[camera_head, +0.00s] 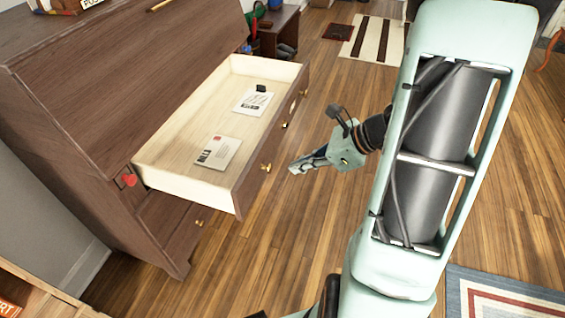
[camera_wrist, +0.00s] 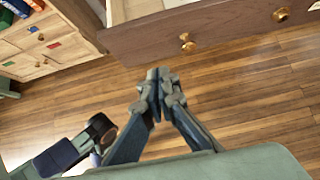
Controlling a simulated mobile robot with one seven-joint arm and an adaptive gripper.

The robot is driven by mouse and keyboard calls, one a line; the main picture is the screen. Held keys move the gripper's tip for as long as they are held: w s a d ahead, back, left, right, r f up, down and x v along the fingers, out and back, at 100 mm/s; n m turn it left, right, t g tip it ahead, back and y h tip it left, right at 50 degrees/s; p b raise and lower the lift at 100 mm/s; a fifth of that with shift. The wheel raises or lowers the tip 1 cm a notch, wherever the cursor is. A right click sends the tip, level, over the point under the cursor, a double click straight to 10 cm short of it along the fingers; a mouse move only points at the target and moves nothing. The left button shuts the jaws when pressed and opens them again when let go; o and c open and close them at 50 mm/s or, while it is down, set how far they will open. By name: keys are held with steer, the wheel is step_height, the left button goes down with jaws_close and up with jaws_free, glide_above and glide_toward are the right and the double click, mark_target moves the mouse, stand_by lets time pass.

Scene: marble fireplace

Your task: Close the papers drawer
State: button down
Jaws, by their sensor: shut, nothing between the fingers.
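The papers drawer (camera_head: 218,190) is pulled well out of a dark brown wooden dresser (camera_head: 120,100). Inside it lie a white envelope (camera_head: 217,153) and another paper (camera_head: 252,101) with a small black object on it. The drawer front has brass knobs (camera_head: 266,167). My gripper (camera_head: 292,168) is shut and empty, to the right of the drawer front and apart from it. In the wrist view, my gripper (camera_wrist: 160,75) points toward the drawer front (camera_wrist: 150,42), with a brass knob (camera_wrist: 187,42) just beyond the fingertips and to the right.
A lower drawer (camera_head: 175,220) below looks shut. A light wooden cabinet with small drawers (camera_wrist: 40,45) stands at the left in the wrist view. A striped rug (camera_head: 375,38) and a blue-edged rug (camera_head: 500,295) lie on the wooden floor. Floor before the drawer is clear.

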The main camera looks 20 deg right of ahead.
mark_target(253, 176)
steer(key=shift+w+a+f+b, duration=0.5)
steer(key=shift+w+a+f, duration=0.5)
steer(key=shift+a, duration=0.35)
steer(key=shift+w+a+f+b, duration=0.5)
steer(key=shift+w+a+f, duration=0.5)
steer(key=shift+a, duration=0.4)
steer(key=shift+w+a+f+b, duration=0.5)
steer(key=shift+w+a+f, duration=0.5)
steer(key=shift+a, duration=0.35)
steer(key=w+a+p, duration=0.2)
steer(key=w+a, duration=0.7)
steer(key=a, duration=0.4)
steer(key=w+a+p, duration=0.3)
steer(key=w+a, duration=0.6)
steer(key=a, duration=0.3)
steer(key=shift+w+a, duration=0.25)
steer(key=shift+a, duration=0.1)
steer(key=shift+a+r, duration=0.1)
steer(key=shift+r, duration=0.1)
